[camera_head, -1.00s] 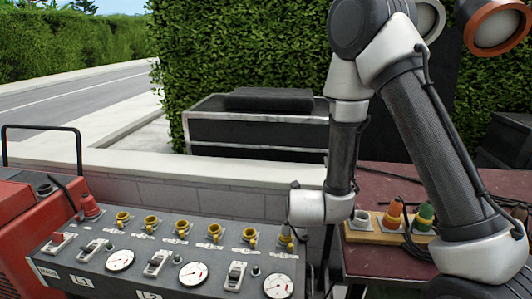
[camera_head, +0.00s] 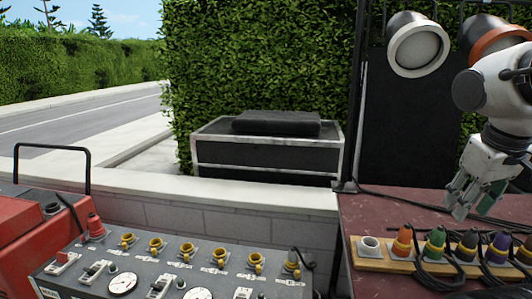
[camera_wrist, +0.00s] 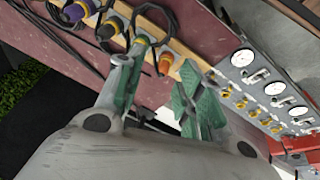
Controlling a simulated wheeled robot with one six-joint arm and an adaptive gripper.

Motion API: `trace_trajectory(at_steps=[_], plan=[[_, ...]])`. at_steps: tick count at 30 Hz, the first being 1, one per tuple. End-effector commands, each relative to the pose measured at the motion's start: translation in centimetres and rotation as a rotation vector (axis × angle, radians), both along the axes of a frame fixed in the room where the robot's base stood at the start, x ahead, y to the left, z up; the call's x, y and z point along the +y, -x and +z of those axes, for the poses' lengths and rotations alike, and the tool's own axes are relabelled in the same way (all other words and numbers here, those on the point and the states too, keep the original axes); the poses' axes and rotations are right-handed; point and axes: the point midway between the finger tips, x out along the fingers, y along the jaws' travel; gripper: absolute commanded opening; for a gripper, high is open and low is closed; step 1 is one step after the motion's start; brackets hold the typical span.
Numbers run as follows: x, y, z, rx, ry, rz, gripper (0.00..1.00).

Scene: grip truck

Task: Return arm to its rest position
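My gripper (camera_head: 470,203) hangs above the red-brown table at the right of the head view, over the row of coloured plugs. In the wrist view my gripper (camera_wrist: 158,78) has its green-padded fingers apart, with nothing seen between them. The arm is folded at the right edge, and part of it is out of the picture. A wooden board (camera_head: 398,267) below the gripper holds an empty white socket (camera_head: 368,245) and orange, green, dark and purple plugs with black cables. The gripper is clear of the plugs.
A grey control panel (camera_head: 222,281) with yellow sockets and gauges stands at the front left. A plug with a black cable (camera_head: 293,262) sits at its right end. A red machine (camera_head: 25,240) is at the left. Two lamps (camera_head: 420,45) hang above the table.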

Motion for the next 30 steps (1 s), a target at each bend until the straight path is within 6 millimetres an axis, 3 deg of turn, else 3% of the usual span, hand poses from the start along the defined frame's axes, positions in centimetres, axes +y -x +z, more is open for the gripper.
trace_trajectory(at_steps=[6, 30], plan=[[2.5, 1.2, 0.4, -0.073, -0.150, -0.060, 0.37], [2.5, 1.2, 0.3, -0.072, -0.151, -0.060, 0.37]])
